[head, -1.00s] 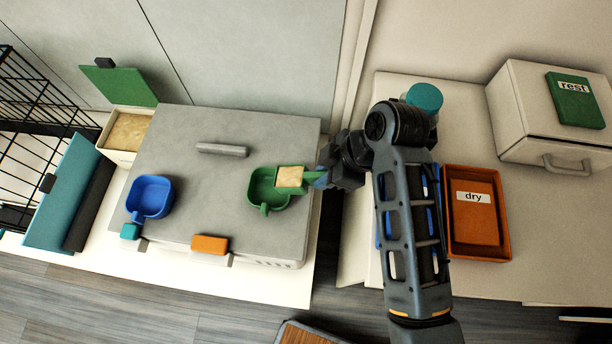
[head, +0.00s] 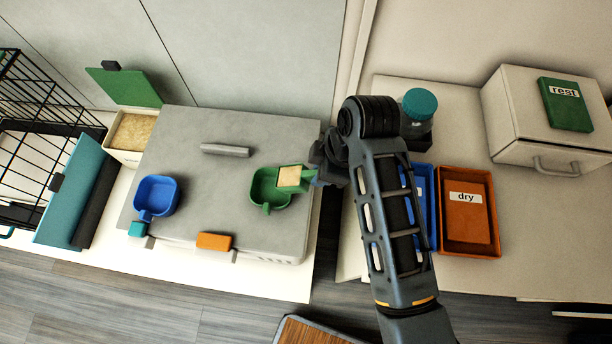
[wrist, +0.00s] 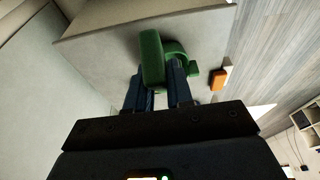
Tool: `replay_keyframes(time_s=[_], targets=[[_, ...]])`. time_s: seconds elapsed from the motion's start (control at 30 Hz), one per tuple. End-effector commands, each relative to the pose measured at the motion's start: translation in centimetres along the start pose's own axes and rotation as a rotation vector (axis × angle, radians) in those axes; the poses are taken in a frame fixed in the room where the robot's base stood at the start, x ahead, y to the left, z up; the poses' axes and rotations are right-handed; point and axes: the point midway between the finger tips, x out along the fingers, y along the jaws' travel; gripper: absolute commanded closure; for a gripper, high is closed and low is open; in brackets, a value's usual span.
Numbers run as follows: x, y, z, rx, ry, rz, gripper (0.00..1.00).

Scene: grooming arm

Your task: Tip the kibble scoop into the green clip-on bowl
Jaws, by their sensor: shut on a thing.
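The kibble scoop (head: 291,178) is green, with tan kibble showing in its cup in the head view. My gripper (head: 314,174) is shut on its handle. The wrist view also shows the scoop (wrist: 152,58) between my two fingers (wrist: 158,88). The green clip-on bowl (head: 266,199) sits on the grey box top. The scoop's cup overlaps the bowl's upper right rim in the head view; the gap in height cannot be told. In the wrist view the bowl (wrist: 181,52) is partly hidden behind the scoop.
A blue bowl (head: 156,193) and an orange clip (head: 213,240) are on the grey box (head: 200,175). An open kibble bin (head: 131,130) stands at left beside a wire cage (head: 40,130). Right are an orange "dry" tray (head: 468,240), a teal-lidded jar (head: 419,104) and a "rest" box (head: 520,110).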

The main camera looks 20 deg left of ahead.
Motion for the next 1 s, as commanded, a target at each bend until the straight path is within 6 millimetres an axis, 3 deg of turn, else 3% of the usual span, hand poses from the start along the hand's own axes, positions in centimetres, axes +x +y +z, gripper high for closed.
replay_keyframes(time_s=[0.43,0.73,1.0], targets=[[-0.1,0.0,-0.1,-0.001,-0.007,0.000,1.00],[-1.1,0.0,-1.3,-0.001,-0.144,0.001,1.00],[-1.2,0.0,-1.3,0.000,-0.160,0.000,1.00]])
